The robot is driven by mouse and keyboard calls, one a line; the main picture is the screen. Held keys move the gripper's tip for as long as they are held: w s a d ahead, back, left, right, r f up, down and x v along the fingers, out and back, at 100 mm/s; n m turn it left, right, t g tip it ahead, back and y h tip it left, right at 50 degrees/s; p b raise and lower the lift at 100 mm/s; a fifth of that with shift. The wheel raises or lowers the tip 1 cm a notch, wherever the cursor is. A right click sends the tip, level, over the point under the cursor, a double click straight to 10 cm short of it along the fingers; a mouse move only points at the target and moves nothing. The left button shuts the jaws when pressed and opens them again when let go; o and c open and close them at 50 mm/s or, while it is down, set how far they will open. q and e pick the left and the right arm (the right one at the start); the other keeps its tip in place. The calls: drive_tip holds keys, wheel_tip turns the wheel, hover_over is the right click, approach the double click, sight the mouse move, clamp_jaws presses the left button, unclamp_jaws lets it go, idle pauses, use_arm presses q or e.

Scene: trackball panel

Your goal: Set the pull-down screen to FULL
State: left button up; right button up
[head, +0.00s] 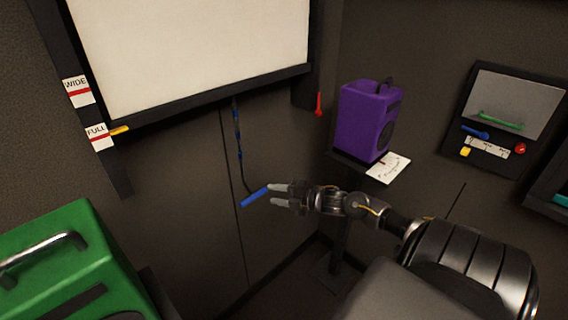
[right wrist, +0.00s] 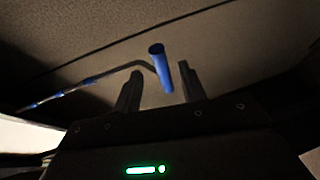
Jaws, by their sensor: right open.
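The pull-down screen (head: 195,45) hangs on the back wall with a dark bottom bar. A yellow pointer (head: 119,130) at the bar's left end is level with the FULL label (head: 98,136); the WIDE label (head: 77,91) is higher. A cord (head: 238,140) hangs below the bar and ends in a blue handle (head: 255,197). My right gripper (head: 272,195) is open beside the handle. In the right wrist view, the blue handle (right wrist: 161,68) shows between the two open fingers, with no clear contact on either. My left gripper is out of view.
A purple speaker (head: 365,122) stands on a small shelf to the right, with a white card (head: 388,168) by it. A red lever (head: 318,104) is near the screen's right post. A control panel (head: 508,115) is at far right, a green case (head: 70,265) at lower left.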

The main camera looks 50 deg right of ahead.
drive_tip(key=v, duration=0.3)
idle(0.6)
